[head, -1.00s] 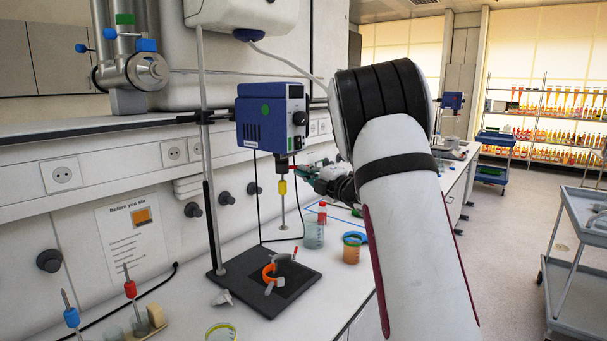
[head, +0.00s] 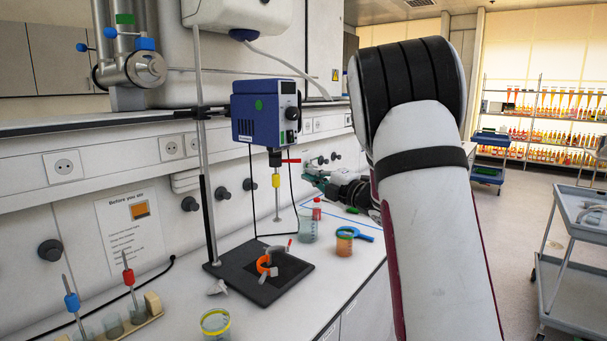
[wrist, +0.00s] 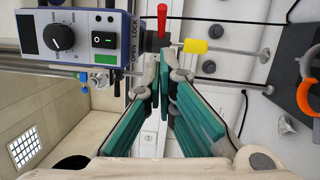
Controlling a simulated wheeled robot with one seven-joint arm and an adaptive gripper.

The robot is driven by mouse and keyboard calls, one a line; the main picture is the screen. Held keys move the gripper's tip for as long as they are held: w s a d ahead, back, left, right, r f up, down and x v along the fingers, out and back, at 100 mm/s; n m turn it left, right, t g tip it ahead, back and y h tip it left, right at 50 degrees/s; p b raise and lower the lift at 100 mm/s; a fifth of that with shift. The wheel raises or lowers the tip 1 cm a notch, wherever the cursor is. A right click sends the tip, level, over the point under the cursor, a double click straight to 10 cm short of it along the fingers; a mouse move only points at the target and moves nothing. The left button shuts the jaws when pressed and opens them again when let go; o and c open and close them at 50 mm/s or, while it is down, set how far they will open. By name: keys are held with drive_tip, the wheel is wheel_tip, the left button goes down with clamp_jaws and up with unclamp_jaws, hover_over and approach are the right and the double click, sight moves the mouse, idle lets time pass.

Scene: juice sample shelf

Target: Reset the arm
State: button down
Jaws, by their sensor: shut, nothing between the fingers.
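My arm (head: 435,210) rises from the lower right of the head view and bends at a black-banded elbow. My gripper (head: 308,173) has green-padded fingers and points left toward the blue overhead stirrer (head: 265,110). In the wrist view the fingers of my gripper (wrist: 164,72) come together at the tips, with nothing between them. The stirrer's dial and switch panel (wrist: 85,38) lies just beyond the tips at upper left. The stirrer's red lever (wrist: 162,20) and yellow chuck (wrist: 195,46) are close ahead. I cannot tell the exact gap to them.
Under the stirrer, a black stand base (head: 245,285) holds an orange-ringed clamp (head: 266,266). A beaker (head: 308,228), a red-capped bottle (head: 316,209) and an orange jar (head: 344,242) stand on the bench. A trolley (head: 575,250) stands on the floor at right.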

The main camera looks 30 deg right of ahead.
drive_tip(key=shift+s+d+f, duration=0.1)
drive_tip(key=shift+s+d, duration=0.2)
drive_tip(key=shift+s, duration=0.7)
drive_tip(key=shift+s+d+f, duration=0.1)
drive_tip(key=shift+s+d, duration=0.15)
drive_tip(key=shift+s, duration=0.75)
drive_tip(key=s+a+r+m+g+h, duration=0.45)
drive_tip(key=s+a+m+h, duration=0.2)
drive_tip(key=m, duration=0.55)
drive_tip(key=s+a+f+m+g+y, duration=0.2)
drive_tip(key=s+a+f+m+g, duration=0.2)
drive_tip(key=s+a, duration=0.6)
drive_tip(key=s+a+f+m+g+y, duration=0.2)
drive_tip(key=s+a+f+m+g, duration=0.2)
drive_tip(key=s+a, duration=0.6)
drive_tip(key=s+f, duration=0.2)
drive_tip(key=s, duration=0.4)
drive_tip(key=shift+s+a+f+g, duration=0.15)
drive_tip(key=shift+s+a+g, duration=0.05)
drive_tip(key=shift+s+g, duration=0.15)
